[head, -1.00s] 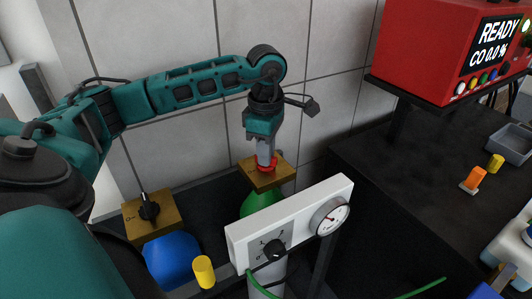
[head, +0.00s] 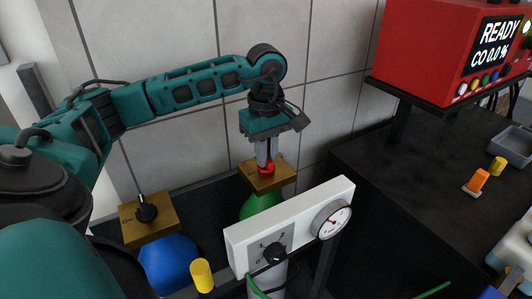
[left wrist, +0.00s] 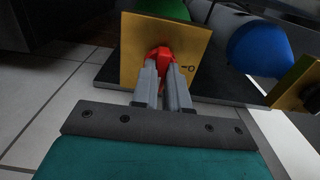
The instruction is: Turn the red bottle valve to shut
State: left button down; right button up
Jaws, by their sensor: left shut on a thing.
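The red valve (head: 267,168) sits on a brass-coloured block on top of the green bottle (head: 258,204). In the left wrist view the red valve (left wrist: 165,56) shows between the fingertips, in front of the brass plate (left wrist: 190,62) with a small mark at its right. My left gripper (head: 266,162) points down from above and is shut on the red valve; its fingers also show in the left wrist view (left wrist: 161,75). The fingers hide part of the valve, so its exact angle is hard to tell. My right gripper is not in view.
A blue bottle (head: 168,262) with a brass block (head: 150,219) and black knob stands at the left. A white panel (head: 290,228) with a black knob and gauge is in front. A red monitor reading READY (head: 440,45) stands at the right. A tiled wall is close behind.

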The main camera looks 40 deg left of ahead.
pick_arm(q)
jog(key=shift+r, duration=0.1)
dwell(0.4)
jog(key=c, duration=1.1)
grip_release()
jog(key=shift+c, duration=0.2)
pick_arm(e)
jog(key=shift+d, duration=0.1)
pick_arm(q)
notch_tip(320, 180, up, 13)
jog(key=p, duration=0.2)
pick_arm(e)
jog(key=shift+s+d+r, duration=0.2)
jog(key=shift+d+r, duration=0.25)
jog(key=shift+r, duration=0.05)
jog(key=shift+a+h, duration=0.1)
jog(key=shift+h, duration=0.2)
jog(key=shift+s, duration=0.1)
